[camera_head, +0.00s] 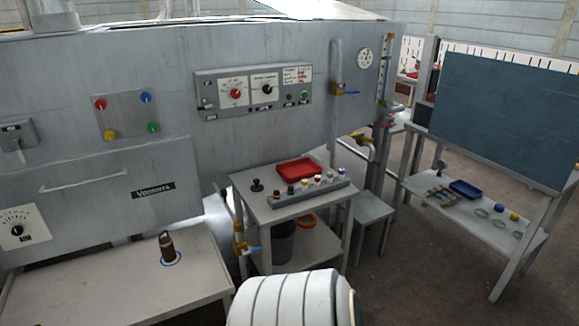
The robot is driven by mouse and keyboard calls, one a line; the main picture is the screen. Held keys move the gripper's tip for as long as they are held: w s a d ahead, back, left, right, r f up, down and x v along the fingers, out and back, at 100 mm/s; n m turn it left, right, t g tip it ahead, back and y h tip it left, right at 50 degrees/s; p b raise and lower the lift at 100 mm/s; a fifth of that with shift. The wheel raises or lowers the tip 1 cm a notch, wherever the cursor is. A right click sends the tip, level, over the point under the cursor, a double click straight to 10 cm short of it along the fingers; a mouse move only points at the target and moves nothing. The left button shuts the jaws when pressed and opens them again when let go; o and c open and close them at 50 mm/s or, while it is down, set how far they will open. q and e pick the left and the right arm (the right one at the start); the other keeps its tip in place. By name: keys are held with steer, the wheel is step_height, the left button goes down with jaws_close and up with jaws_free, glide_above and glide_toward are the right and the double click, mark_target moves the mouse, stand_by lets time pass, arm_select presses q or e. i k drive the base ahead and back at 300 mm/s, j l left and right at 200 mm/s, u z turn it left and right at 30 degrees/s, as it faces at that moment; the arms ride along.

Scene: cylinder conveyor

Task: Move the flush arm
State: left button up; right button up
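I cannot tell for certain which part is the flush arm. A grey pipe (337,62) stands against the grey machine front, with a brass valve and blue lever (346,92) on it. Lower right of it is a brass fitting (364,141) on pipework. Another brass valve with a blue handle (243,246) is low beside the small table's left leg. Neither of my grippers is in view, and nothing touches these valves.
The small table (262,211) holds a red tray (301,171) and a row of knobs. A grey stool (373,210) and a shelf with a dark board (505,120) stand right. Floor between is clear.

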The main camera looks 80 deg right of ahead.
mark_target(237, 223)
steer(key=z, duration=2.2)
steer(key=i+j, duration=0.2)
steer(key=i, duration=0.35)
steer(key=i+j, duration=0.15)
steer(key=i, duration=0.4)
